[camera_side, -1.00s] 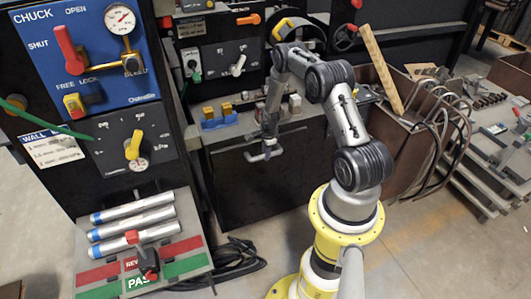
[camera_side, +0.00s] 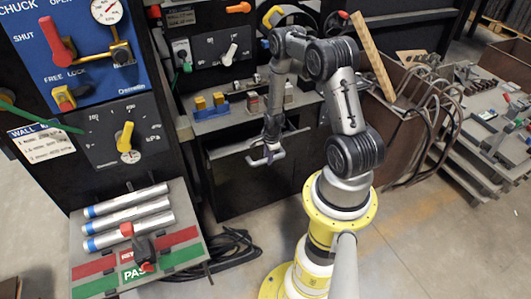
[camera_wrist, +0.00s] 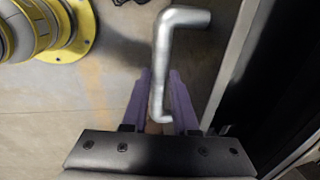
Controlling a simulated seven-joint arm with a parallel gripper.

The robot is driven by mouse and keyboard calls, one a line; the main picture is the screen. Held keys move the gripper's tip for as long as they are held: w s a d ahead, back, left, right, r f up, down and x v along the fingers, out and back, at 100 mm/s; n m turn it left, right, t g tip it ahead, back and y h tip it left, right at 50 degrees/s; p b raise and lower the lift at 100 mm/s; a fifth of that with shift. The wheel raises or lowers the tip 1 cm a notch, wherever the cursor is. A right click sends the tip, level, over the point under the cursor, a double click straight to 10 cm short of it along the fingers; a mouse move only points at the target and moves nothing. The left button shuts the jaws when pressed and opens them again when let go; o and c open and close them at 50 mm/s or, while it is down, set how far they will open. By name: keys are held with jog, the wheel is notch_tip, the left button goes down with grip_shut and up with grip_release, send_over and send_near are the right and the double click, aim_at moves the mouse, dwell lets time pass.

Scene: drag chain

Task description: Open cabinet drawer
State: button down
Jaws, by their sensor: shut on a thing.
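The dark cabinet drawer (camera_side: 240,188) is below the worktop in the side view. Its front stands out from the cabinet, with a dark gap behind its top edge, so it looks partly open. Its silver bent-bar handle (camera_wrist: 162,65) runs up the middle of the wrist view. My gripper (camera_side: 268,157) is at the drawer's front, near its top edge. In the wrist view its two purple fingers (camera_wrist: 160,95) stand on either side of the handle's lower part and are shut on it. The drawer's inside is too dark to make out.
The worktop (camera_side: 215,122) above the drawer holds yellow and blue blocks (camera_side: 222,105). A sloped tray with silver tubes (camera_side: 130,215) stands at left, and black cables (camera_side: 232,250) lie on the floor beside it. A bin with hoses (camera_side: 415,135) stands at right. Floor before the drawer is clear.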

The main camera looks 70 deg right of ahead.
jog(key=s+a, duration=1)
dwell(0.3)
jog(key=c, duration=0.7)
grip_release()
jog(key=shift+c, duration=0.2)
jog(key=shift+o, duration=0.3)
notch_tip(320, 180, up, 14)
jog(key=s+a, duration=0.1)
jog(key=shift+s+a+f, duration=0.2)
jog(key=shift+s+a, duration=0.2)
